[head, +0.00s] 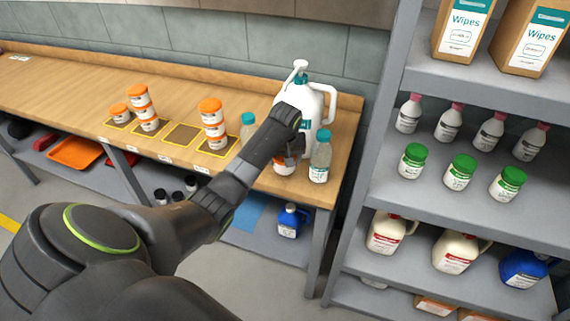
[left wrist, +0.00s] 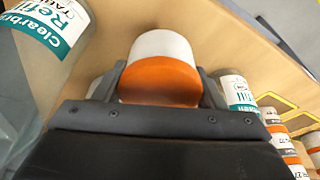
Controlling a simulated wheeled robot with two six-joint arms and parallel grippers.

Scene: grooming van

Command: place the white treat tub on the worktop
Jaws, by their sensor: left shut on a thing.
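My left gripper (head: 291,148) is shut on a white treat tub (head: 284,168) with an orange lid, near the right end of the wooden worktop (head: 70,85). In the left wrist view the tub (left wrist: 163,55) shows between the fingers (left wrist: 160,88), its orange lid nearest the camera. Whether the tub touches the worktop I cannot tell. Similar orange-lidded tubs stand on the worktop: a stack (head: 213,124), another stack (head: 144,108) and a single tub (head: 119,113). My right gripper is not in view.
A clear teal-capped bottle (head: 320,158) stands right of the held tub, another (head: 248,125) left of it. A white pump jug (head: 313,100) stands behind. A yellow-outlined brown pad (head: 182,136) is bare between the stacks. A grey shelf rack (head: 440,190) stands at right.

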